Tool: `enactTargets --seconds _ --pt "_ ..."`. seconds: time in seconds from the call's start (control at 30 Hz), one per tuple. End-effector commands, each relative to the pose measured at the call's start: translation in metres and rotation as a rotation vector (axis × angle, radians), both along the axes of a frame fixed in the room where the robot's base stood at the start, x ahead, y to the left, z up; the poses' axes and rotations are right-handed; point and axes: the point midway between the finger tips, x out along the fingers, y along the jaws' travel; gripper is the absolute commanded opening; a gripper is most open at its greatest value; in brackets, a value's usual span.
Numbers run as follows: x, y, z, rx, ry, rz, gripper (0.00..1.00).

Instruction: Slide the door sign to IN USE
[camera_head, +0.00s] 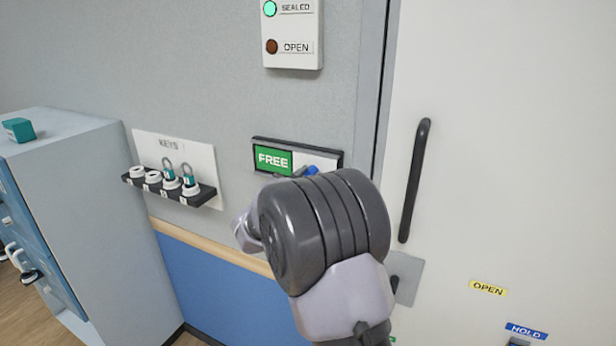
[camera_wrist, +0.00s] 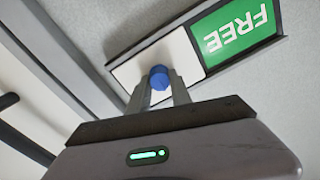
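The door sign (camera_head: 272,159) is on the wall left of the door. Its green FREE panel shows at the left in the head view, with a white slider cover over the right part. In the wrist view the sign appears turned over, with the FREE panel (camera_wrist: 238,30) at the right and the white slider (camera_wrist: 183,55) at the left. A blue knob (camera_wrist: 159,77) stands on the slider. My gripper (camera_wrist: 160,88) has one finger on each side of the knob, close against it. Whether both fingers press on it is hard to tell. My arm hides part of the sign's lower right in the head view.
The door (camera_head: 480,150) with a dark vertical handle (camera_head: 415,180) is just right of my arm. A key rack (camera_head: 170,185) hangs on the wall to the left, beside a grey-blue cabinet (camera_head: 70,160). A SEALED/OPEN indicator (camera_head: 293,35) is above the sign.

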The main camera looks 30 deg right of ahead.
Motion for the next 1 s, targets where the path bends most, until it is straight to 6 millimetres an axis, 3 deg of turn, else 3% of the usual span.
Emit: enactTargets --seconds 0.1,1.0 --pt "0.0 0.0001 0.0001 0.0 0.0 0.0 0.0" --pt "0.0 0.0004 0.0001 0.0 0.0 0.0 0.0"
